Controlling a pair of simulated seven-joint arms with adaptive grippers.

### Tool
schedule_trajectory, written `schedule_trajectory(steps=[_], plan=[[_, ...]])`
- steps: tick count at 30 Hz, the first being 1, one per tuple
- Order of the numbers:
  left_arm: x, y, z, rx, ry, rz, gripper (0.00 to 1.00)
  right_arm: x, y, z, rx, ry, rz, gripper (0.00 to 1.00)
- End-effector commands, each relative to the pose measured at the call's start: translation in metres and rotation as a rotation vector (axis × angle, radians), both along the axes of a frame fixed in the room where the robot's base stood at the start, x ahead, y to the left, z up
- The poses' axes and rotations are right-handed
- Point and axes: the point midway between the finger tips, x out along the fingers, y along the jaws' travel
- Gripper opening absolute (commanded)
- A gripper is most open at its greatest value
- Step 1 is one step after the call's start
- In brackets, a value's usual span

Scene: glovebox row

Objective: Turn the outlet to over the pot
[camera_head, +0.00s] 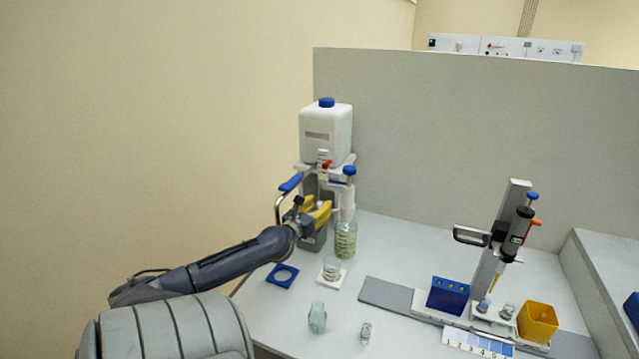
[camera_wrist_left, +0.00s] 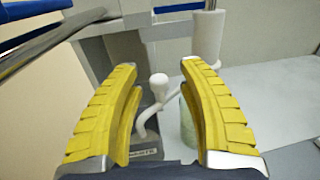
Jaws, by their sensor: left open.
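The outlet (camera_wrist_left: 146,124) is a bent white tube with a round white knob (camera_wrist_left: 158,80), on the dispenser stand in the left wrist view. My left gripper (camera_wrist_left: 157,75) is open, its yellow fingers on either side of the knob with gaps to both. In the head view my left gripper (camera_head: 319,210) is at the front of the stand, partly hiding the outlet. A taller glass jar (camera_head: 346,240) stands right of the gripper. Which vessel the task means is unclear. My right gripper is out of view.
A white canister (camera_head: 326,132) with a blue cap tops the stand, beside a blue-handled lever (camera_head: 290,183). A blue square holder (camera_head: 283,276), a small bottle (camera_head: 317,318) and a vial (camera_head: 366,332) are in front. A pipette stand (camera_head: 497,245) is at right.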

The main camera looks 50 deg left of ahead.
Motion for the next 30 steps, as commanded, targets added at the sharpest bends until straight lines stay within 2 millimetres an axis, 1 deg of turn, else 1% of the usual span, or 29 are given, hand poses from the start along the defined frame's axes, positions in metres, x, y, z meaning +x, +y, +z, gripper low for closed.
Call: schedule_trajectory(steps=[5,15,21,24,30], plan=[[-0.019,-0.008,-0.002,-0.002,0.002,0.000,0.41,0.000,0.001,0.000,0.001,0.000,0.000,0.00],[-0.066,-0.028,-0.001,-0.002,0.001,0.000,0.41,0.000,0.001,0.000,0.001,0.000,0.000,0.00],[-0.088,-0.037,0.000,0.000,0.000,0.001,0.41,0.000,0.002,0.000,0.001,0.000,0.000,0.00],[-0.096,-0.040,0.000,0.001,0.000,0.001,0.41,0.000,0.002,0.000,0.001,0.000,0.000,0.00],[-0.104,-0.043,0.001,0.002,-0.001,0.001,0.41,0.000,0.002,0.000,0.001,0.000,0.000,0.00]])
